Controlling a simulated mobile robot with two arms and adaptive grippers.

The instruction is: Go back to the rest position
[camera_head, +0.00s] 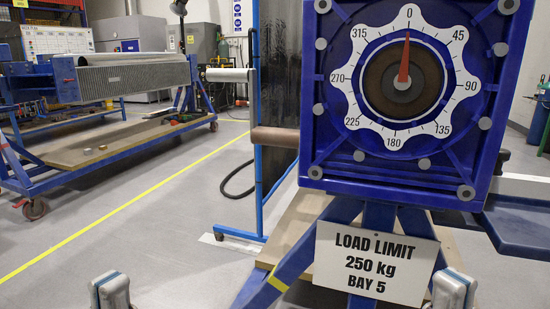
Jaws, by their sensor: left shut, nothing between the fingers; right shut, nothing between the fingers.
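The rotary jig (338,160) stands at the right as a blue square housing on blue legs. Its white scalloped dial (405,138) carries degree marks, and the red pointer (404,62) points straight up at 0. My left gripper (110,289) shows at the bottom edge, left of the jig, shut and empty. My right gripper (453,289) shows at the bottom edge below the dial's right side, also shut and empty. Both are apart from the dial, and their arms are cut off by the frame.
A white sign (375,262) reading "LOAD LIMIT 250 kg BAY 5" hangs below the dial. A blue wheeled frame (258,200) stands left of the jig. A blue cart (100,160) stands further left. Open grey floor with a yellow line (120,213) lies between.

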